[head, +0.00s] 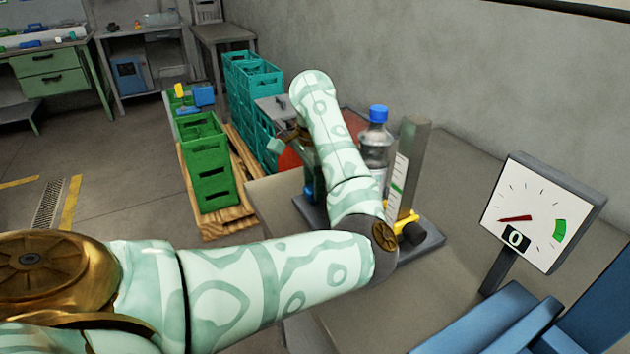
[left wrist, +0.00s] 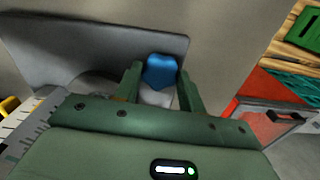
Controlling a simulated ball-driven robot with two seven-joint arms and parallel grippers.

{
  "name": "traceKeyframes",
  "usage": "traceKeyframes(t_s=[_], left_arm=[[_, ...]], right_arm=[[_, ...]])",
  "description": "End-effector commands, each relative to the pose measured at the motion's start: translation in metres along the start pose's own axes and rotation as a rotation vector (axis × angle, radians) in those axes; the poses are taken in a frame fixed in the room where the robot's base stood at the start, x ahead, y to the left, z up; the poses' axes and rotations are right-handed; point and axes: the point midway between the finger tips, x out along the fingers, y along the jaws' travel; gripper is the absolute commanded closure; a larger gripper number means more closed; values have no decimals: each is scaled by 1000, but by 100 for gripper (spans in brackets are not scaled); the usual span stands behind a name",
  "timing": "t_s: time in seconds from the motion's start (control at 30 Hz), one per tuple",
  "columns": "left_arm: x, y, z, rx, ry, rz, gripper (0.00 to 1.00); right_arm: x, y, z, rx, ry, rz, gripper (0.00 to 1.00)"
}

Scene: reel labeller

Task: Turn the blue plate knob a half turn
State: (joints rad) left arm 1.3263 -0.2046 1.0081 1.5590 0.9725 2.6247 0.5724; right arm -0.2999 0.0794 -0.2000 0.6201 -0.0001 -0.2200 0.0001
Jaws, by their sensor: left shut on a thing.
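The blue plate knob (left wrist: 161,70) shows in the left wrist view, with the two fingers of my left gripper (left wrist: 159,84) on either side of it. The gripper is shut on it. In the head view my left arm reaches across the bench and hides most of the gripper and knob; a small bit of blue (head: 309,182) shows beside the forearm. The labeller's grey base plate (head: 425,241) lies under them. A clear bottle with a blue cap (head: 378,113) stands upright beside a grey post (head: 412,150). My right gripper is not in view.
A dial gauge (head: 522,213) stands at the right, with a red needle, a green band and a "0" readout. Blue panels (head: 500,325) fill the lower right corner. Green crates (head: 205,165) stand on a pallet on the floor, left of the bench.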

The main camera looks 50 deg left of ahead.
Motion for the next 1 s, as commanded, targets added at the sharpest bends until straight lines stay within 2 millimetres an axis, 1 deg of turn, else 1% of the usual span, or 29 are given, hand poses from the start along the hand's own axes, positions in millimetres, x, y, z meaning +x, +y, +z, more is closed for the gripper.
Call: traceKeyframes(t_s=[0.3,0.7,0.73,0.77,0.8,1.0], left_arm=[[-1,0,-1,-74,3,-1,83],[-1,0,-1,-80,4,-1,83],[-1,0,-1,-80,4,-1,57],[-1,0,-1,-80,4,-1,49],[-1,0,-1,-79,3,-1,38],[-1,0,0,-79,2,-1,38]], right_arm=[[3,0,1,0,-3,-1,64],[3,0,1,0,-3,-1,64],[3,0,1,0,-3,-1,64],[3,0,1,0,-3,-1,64],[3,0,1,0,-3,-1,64],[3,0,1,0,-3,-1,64]])
